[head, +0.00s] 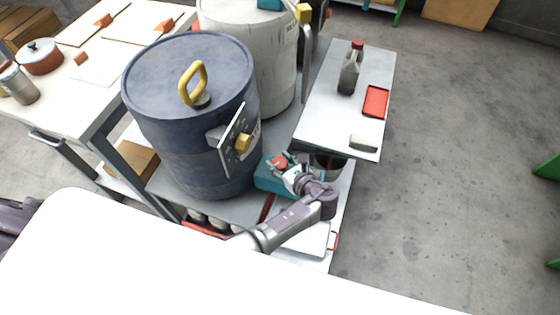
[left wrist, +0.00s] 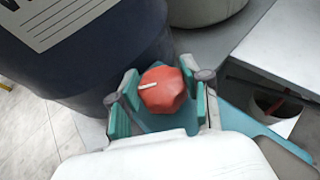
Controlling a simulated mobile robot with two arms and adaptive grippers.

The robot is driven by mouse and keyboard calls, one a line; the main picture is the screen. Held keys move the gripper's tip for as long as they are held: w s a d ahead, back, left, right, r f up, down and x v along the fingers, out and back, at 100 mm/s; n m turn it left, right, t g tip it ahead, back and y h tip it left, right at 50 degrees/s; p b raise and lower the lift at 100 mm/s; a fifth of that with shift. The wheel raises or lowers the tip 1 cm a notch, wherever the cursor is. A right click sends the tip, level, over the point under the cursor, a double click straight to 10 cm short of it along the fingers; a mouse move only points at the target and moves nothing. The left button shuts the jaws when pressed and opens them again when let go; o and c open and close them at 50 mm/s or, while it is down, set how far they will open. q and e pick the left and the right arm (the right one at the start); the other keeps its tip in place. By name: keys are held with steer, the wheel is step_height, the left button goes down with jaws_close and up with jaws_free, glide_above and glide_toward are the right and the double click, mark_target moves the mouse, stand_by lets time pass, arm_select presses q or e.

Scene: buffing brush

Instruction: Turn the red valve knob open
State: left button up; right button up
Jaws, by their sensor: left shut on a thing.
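The red valve knob (head: 280,162) sits on a teal body (head: 268,178) beside the large blue drum, partly hidden by my gripper in the head view. In the left wrist view, the red knob (left wrist: 162,92) has lobed sides and a pale pointer mark running roughly across the picture. My left gripper (head: 290,171) is at the knob. In the left wrist view, the fingers of my left gripper (left wrist: 160,98) stand on either side of the knob, shut on it. My right gripper is not in view.
The blue drum (head: 190,115) with a yellow handle stands close left of the knob; a white drum (head: 265,50) is behind it. A grey bench (head: 325,105) at right holds a bottle (head: 349,72) and a red tray (head: 375,101). Open floor lies further right.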

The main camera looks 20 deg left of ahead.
mark_target(280, 162)
arm_select(q)
steer(key=o, duration=1.2)
step_height(280, 162, up, 10)
steer(key=shift+r, duration=0.1)
